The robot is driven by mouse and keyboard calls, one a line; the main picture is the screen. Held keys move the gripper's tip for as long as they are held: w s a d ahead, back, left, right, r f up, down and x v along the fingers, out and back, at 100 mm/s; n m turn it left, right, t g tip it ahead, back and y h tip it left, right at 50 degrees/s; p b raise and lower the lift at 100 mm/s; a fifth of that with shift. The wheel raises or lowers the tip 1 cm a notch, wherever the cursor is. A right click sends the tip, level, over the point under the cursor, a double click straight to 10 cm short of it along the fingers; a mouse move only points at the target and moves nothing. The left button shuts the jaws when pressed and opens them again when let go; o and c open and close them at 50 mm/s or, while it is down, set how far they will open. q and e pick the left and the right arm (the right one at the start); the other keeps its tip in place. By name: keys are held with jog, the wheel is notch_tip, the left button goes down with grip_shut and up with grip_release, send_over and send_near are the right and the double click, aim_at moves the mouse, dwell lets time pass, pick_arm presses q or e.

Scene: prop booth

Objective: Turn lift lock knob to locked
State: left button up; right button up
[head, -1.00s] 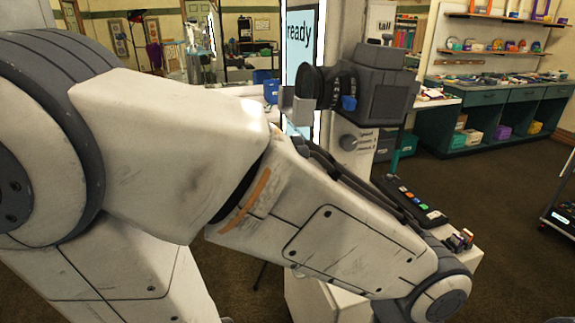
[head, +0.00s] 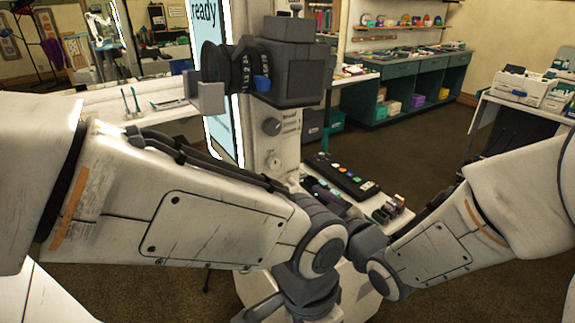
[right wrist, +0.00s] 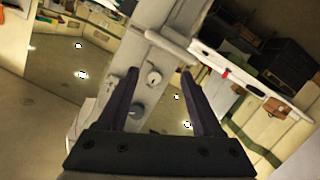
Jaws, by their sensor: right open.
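Small lettering sits beside the dark knob, too small to read, so I cannot tell the knob's setting. My right gripper (right wrist: 160,74) is open and empty in the right wrist view.
A dark camera (head: 285,70) with a big lens tops the column, beside a lit "ready" screen (head: 225,120). A black button panel (head: 341,174) lies at the column's right. Green cabinets (head: 410,85) stand behind. My two forearms nearly meet below the column.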

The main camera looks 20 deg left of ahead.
aim_at(275, 165)
jog(key=w+a+r+y+p, duration=0.1)
jog(key=w+a, duration=0.1)
jog(key=a, duration=0.1)
jog(key=w+a+r+n+y+p, duration=0.1)
jog(key=w+a, duration=0.1)
jog(key=a, duration=0.1)
jog(key=w+a+t, duration=0.1)
jog(key=w+a, duration=0.1)
jog(key=shift+a+r+y+p, duration=0.4)
jog(key=shift+w+a+f, duration=0.1)
jog(key=shift+w+a, duration=0.2)
grip_shut()
